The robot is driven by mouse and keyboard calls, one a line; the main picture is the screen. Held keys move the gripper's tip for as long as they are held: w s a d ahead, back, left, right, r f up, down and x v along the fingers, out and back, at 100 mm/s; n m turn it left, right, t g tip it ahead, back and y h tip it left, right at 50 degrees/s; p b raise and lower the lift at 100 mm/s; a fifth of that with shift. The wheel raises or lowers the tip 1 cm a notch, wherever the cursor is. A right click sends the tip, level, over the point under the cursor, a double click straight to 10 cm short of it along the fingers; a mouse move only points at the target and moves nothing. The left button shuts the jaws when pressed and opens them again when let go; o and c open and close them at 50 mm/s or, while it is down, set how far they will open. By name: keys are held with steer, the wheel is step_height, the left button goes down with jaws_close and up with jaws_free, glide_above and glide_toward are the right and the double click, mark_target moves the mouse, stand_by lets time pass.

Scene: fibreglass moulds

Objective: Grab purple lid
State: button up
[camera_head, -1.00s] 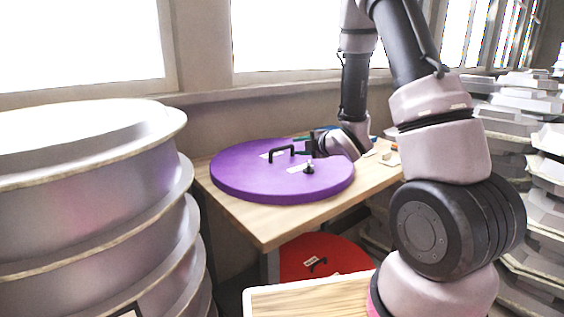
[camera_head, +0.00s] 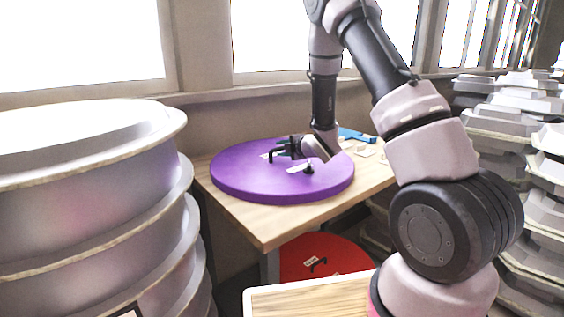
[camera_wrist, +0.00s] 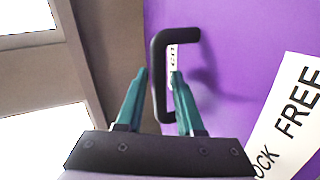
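The round purple lid (camera_head: 250,180) lies flat on the wooden table in the head view and fills much of the wrist view (camera_wrist: 225,60). It has a black bar handle (camera_wrist: 158,80), a small black knob (camera_head: 309,168) and white labels. My gripper (camera_wrist: 158,85) is at the handle, with its teal fingers open. In the wrist view one finger is on each side of the handle's bar, with a gap visible on the left side. In the head view my gripper (camera_head: 278,150) hides part of the handle.
The wooden table (camera_head: 275,230) has a blue item (camera_head: 355,135) and small pale pieces behind the lid. A red lid (camera_head: 325,255) lies lower down. Large stacked round moulds (camera_head: 90,210) stand at left, and stacked pale moulds (camera_head: 520,130) at right. Windows and a wall are behind.

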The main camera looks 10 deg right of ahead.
jaws_close()
steer(key=shift+r, duration=0.1)
stand_by(1.2)
